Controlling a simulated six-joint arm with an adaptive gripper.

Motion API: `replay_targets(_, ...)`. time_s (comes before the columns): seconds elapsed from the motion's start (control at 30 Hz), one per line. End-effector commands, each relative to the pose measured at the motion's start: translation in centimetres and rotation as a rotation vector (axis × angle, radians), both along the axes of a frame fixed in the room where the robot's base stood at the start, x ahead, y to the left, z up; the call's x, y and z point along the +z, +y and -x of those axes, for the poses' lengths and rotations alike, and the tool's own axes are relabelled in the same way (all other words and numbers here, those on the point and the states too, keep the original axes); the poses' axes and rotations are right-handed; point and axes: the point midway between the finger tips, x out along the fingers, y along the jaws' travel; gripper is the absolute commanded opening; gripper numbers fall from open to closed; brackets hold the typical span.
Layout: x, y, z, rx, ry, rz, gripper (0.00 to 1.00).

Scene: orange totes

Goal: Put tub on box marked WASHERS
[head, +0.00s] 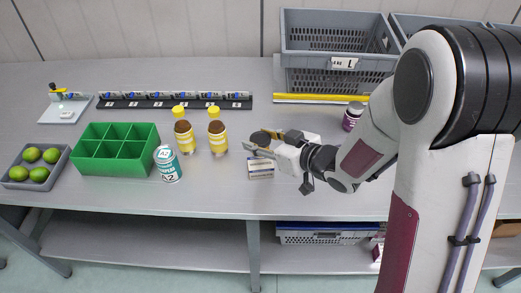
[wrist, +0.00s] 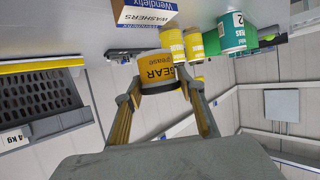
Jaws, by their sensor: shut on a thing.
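The tub (wrist: 157,72) has an orange-yellow label reading GEAR grease; its dark top (head: 260,138) shows in the head view. My gripper (wrist: 160,90) is shut on it, with one finger on each side. In the head view my gripper (head: 264,146) holds the tub just above and behind the small white box (head: 261,169). In the wrist view the box (wrist: 146,14) reads WASHERS, and a gap shows between it and the tub. The gripper partly hides the tub in the head view.
Two yellow-capped brown bottles (head: 217,138) stand just left of the tub, near a teal and white can (head: 168,165). A green divided bin (head: 115,150) and a tray of limes (head: 62,172) are farther left. A grey tote (head: 336,45) stands behind; a dark jar (head: 353,116) is right.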

Motion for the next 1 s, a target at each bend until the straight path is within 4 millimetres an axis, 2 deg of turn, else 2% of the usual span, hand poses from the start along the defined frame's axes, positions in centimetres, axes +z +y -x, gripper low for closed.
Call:
replay_targets(0.27, -0.3, 0.0, 0.0, 0.0, 0.001, -0.001, 0.15)
replay_targets(0.7, -3.7, 0.0, 0.0, -0.001, 0.001, -0.001, 0.15)
replay_targets(1.0, -4.1, 0.0, 0.0, -0.001, -0.002, 0.0, 0.15)
